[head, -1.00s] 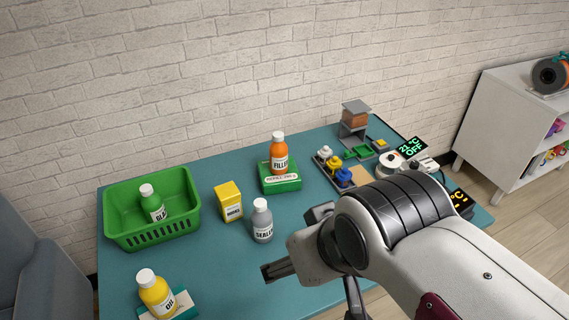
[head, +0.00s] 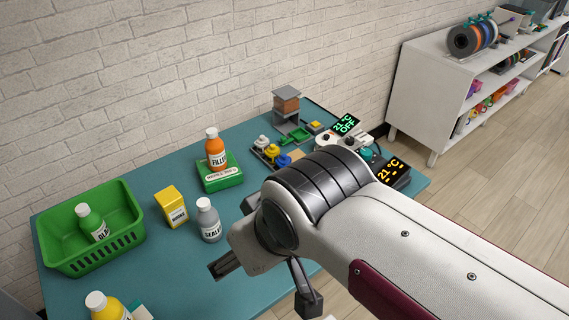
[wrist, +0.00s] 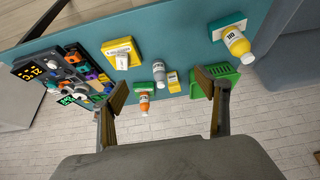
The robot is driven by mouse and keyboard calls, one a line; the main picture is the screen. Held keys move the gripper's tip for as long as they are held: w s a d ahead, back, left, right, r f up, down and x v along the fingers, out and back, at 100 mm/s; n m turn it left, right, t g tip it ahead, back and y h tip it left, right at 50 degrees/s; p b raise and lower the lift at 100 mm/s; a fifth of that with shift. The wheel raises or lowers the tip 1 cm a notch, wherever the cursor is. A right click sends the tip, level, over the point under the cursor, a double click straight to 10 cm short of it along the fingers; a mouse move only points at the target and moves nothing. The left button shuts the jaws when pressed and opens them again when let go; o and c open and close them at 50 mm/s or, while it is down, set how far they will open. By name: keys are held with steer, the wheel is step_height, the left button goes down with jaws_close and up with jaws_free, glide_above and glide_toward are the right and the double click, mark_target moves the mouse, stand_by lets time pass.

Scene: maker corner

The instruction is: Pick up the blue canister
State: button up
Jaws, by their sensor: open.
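I see no clear blue canister in either view. The clearest blue thing is a small blue piece (head: 284,160) in the dark organizer, next to yellow and white pieces; I cannot tell if it is a canister. My gripper (wrist: 160,90) is open and empty, its two fingers wide apart in the wrist view. My arm hides the right front of the table.
The orange FILLER bottle (head: 216,150) stands on a green box (head: 220,178). A yellow box (head: 172,208) stands by the SEALER bottle. A green basket (head: 82,262) holds a green bottle (head: 91,222). A yellow bottle (head: 106,308) is front left. A yellow box (wrist: 117,45) shows in the wrist view.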

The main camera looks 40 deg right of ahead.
stand_by(0.3)
steer(key=c, duration=0.5)
steer(key=shift+o, duration=0.2)
steer(key=shift+w, duration=0.1)
steer(key=w+d+f+m+t+h, duration=0.1)
steer(key=w+d+f+t+h, duration=0.15)
steer(key=w+d, duration=0.95)
steer(key=w+d+f+t+h, duration=0.1)
steer(key=w+d+f, duration=0.3)
steer(key=w+d, duration=0.75)
steer(key=w+d+f+t, duration=0.1)
steer(key=w+d+f, duration=0.1)
steer(key=f, duration=0.4)
steer(key=w+d+f+t, duration=0.2)
steer(key=w+d+f, duration=0.1)
steer(key=d+f, duration=0.2)
steer(key=w+d+f+m+t, duration=0.1)
steer(key=w+d+f, duration=0.2)
steer(key=f, duration=0.6)
steer(key=shift+w+d+y, duration=0.25)
steer(key=shift+d+y, duration=0.1)
steer(key=shift+s+d+f+t, duration=0.2)
steer(key=shift+f+t, duration=0.15)
steer(key=shift+f, duration=0.15)
